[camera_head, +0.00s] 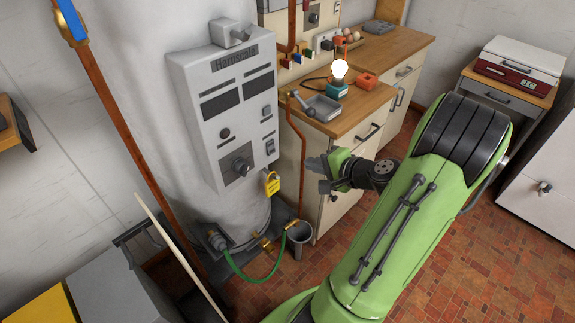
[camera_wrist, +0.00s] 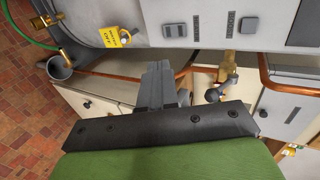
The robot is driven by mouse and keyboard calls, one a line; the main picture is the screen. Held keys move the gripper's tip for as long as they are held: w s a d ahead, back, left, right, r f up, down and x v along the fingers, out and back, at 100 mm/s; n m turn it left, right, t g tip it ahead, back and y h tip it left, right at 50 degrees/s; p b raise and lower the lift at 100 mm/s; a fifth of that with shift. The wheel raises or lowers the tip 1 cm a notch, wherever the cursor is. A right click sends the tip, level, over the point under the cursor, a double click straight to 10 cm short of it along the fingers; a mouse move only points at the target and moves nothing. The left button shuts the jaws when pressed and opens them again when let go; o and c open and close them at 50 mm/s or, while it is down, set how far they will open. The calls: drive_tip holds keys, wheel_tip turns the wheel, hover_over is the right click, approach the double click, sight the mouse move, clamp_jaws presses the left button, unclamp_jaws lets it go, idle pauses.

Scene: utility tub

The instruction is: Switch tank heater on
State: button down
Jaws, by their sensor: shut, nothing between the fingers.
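The tank heater (camera_head: 205,215) is a tall white cylinder at the left of the head view. The box also shows along the top of the wrist view, with a rocker switch (camera_wrist: 175,30). My gripper (camera_head: 314,173) is shut and empty, to the right of the box and apart from it; its fingers (camera_wrist: 158,82) show in the wrist view.
A wooden counter (camera_head: 385,62) with a lit bulb (camera_head: 340,70) and a grey tray (camera_head: 320,108) stands behind my gripper. A copper pipe (camera_head: 110,110) runs left of the heater. A green hose (camera_head: 255,278) and grey cup (camera_head: 299,237) are below.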

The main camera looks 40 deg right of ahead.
sight(272, 153)
drive_tip(key=shift+s+f+t+b, duration=0.3)
drive_tip(key=shift+f+b, duration=0.15)
drive_tip(key=shift+f, duration=0.1)
drive_tip(key=shift+w, duration=0.15)
drive_tip(key=x, duration=0.4)
drive_tip(key=b+x, duration=0.1)
drive_tip(key=x, duration=0.4)
drive_tip(key=r+b+x, duration=0.1)
drive_tip(key=x, duration=0.3)
drive_tip(key=shift+w+f, duration=0.1)
drive_tip(key=shift+w, duration=0.45)
drive_tip(key=shift+w+f, duration=0.1)
drive_tip(key=shift+w, duration=0.1)
